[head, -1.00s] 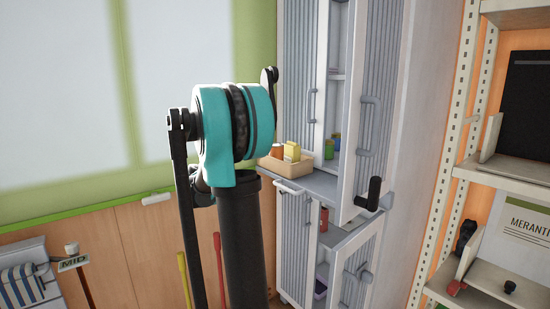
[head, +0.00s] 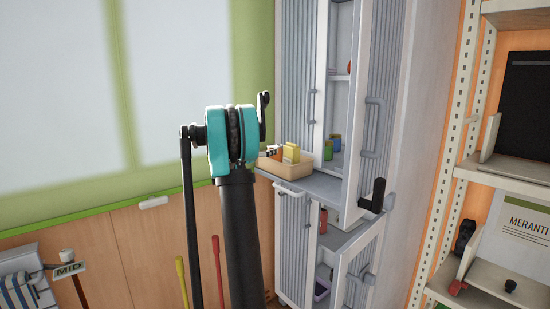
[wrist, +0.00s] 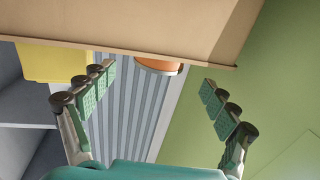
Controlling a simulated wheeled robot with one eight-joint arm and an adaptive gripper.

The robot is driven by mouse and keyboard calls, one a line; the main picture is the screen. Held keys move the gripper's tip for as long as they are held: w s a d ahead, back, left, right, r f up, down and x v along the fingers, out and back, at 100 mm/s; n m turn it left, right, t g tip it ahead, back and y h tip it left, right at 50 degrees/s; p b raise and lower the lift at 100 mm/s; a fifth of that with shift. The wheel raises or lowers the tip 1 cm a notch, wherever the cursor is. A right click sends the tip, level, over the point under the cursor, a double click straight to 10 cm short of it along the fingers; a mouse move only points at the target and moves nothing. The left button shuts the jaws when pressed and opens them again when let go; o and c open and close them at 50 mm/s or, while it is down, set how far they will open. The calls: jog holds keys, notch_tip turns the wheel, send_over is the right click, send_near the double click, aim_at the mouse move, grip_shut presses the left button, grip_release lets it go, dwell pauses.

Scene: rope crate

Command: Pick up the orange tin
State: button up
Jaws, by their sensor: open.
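The orange tin (wrist: 158,66) shows in the wrist view just past the rim of a tan crate, whose wall hides most of it. In the head view a small orange part of the tin (head: 271,153) shows beside my arm. My gripper (wrist: 158,78) is open and empty, with its two green-padded fingers spread apart. The tin lies between the finger lines in the picture, nearer the left finger; I cannot tell how far it is from the tips. In the head view my own arm largely hides the gripper.
The tan crate (head: 289,172) stands on a grey cabinet ledge. A yellow box (head: 291,153) stands in it beside the tin, also seen in the wrist view (wrist: 52,62). Green and blue tins (head: 331,146) stand inside the open cabinet. A shelf rack (head: 466,100) is at right.

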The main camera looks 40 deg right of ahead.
aim_at(275, 146)
jog(key=shift+x, duration=3.35)
jog(key=shift+s+f, duration=0.1)
jog(key=shift+c, duration=0.2)
jog(key=c, duration=1.6)
notch_tip(275, 146, up, 20)
